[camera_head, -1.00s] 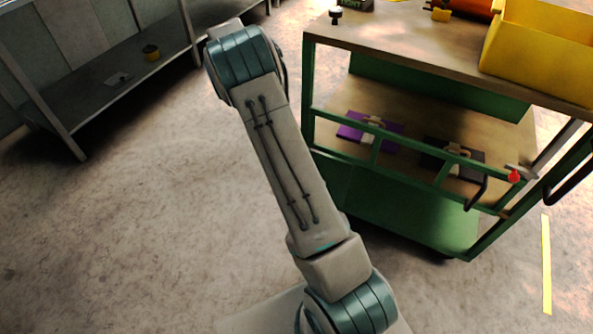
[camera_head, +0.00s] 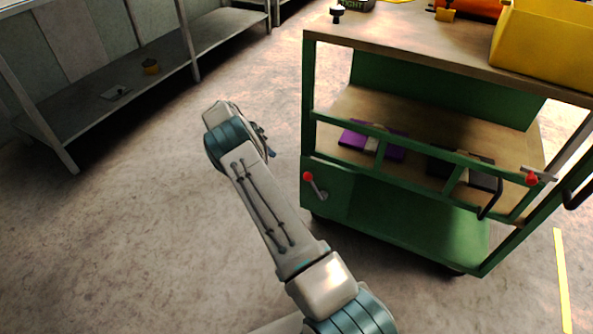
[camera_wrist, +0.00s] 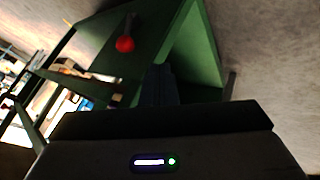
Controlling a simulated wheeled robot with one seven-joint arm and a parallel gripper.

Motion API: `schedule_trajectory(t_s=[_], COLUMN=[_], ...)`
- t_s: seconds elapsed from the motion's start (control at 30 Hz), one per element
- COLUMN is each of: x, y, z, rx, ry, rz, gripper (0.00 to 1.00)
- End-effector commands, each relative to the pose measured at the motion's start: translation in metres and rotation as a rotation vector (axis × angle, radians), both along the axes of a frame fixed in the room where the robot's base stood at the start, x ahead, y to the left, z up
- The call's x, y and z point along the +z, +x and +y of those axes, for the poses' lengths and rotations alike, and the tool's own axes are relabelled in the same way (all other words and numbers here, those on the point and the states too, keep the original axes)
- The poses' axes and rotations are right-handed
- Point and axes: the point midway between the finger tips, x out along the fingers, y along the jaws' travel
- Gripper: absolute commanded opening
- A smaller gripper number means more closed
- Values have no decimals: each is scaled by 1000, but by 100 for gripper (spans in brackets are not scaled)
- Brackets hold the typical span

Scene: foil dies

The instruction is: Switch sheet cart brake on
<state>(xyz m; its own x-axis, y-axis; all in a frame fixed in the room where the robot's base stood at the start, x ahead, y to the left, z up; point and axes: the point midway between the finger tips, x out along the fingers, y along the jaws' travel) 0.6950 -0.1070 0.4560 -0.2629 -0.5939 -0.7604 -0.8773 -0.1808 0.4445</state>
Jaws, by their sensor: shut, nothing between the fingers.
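The green sheet cart (camera_head: 420,225) stands right of my arm in the head view. A lever with a red knob (camera_head: 308,176) is on its lower left panel, the knob up and left of its pivot. A red knob also shows in the wrist view (camera_wrist: 125,44), on a green panel. A second red knob (camera_head: 531,180) sits by a metal handle at the cart's right end. My gripper (camera_wrist: 160,70) is shut and empty, apart from the knob in the wrist view. In the head view my wrist mostly hides it, left of the cart.
A yellow bin (camera_head: 545,45) stands on the cart top. Purple (camera_head: 352,139) and dark (camera_head: 482,178) items lie on its middle shelf, behind a green rail. A grey shelf (camera_head: 110,108) runs along the wall at left. The floor between is clear.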

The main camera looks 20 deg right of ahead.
Motion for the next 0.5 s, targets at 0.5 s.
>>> schedule_trajectory(t_s=[0.5], x=[-76], y=[-26], z=[-57], rx=[-2], ry=[2], rz=[3], gripper=[0])
